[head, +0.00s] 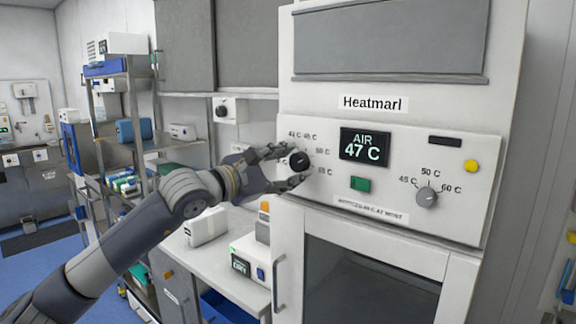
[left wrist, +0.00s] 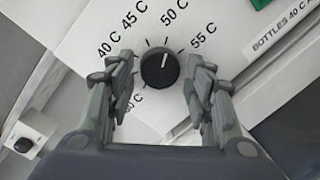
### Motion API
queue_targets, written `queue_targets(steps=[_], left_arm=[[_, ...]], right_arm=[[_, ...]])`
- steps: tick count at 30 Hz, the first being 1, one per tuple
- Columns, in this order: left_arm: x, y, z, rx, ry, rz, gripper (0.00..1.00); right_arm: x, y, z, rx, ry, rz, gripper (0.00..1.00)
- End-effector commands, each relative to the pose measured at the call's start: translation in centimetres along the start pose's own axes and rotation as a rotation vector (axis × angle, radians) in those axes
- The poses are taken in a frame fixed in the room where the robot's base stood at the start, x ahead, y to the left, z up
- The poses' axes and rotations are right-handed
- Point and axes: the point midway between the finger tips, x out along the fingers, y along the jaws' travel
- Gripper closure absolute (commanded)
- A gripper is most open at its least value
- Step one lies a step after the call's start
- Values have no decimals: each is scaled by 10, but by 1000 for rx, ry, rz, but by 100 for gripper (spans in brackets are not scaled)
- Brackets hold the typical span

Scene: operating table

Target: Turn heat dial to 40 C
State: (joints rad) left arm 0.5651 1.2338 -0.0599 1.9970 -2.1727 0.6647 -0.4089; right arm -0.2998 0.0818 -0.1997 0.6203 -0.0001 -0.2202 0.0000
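The black heat dial (head: 299,161) is on the left of the white cabinet's control panel. In the left wrist view the dial (left wrist: 160,70) has a white mark pointing roughly up, near the 50 C label. The 40 C label (left wrist: 109,46) is up and left of the dial. My left gripper (head: 290,168) is at the dial with its fingers open. In the left wrist view its fingers (left wrist: 160,90) stand on either side of the dial, with gaps showing between them and it. The display (head: 365,146) reads AIR 47 C. My right gripper is not in view.
A second, grey dial (head: 427,197), a green button (head: 360,184) and a yellow button (head: 471,166) are on the same panel. A vertical door handle (head: 277,284) sticks out below. A counter with devices and a shelf rack (head: 133,110) stand to the left.

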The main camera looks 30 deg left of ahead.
Motion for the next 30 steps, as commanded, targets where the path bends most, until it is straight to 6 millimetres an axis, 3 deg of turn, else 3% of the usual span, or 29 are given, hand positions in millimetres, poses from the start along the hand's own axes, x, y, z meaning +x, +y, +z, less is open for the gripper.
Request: queue_targets(steps=[1,3,4,17,30], left_arm=[[0,0,0,0,0,0,71],[0,0,0,0,0,0,87],[0,0,0,0,0,0,88],[0,-2,-2,-70,-7,7,88],[0,-5,-3,-422,-37,37,88]], right_arm=[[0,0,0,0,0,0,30],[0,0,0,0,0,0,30],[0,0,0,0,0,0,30],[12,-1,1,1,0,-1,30],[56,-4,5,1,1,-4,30]])
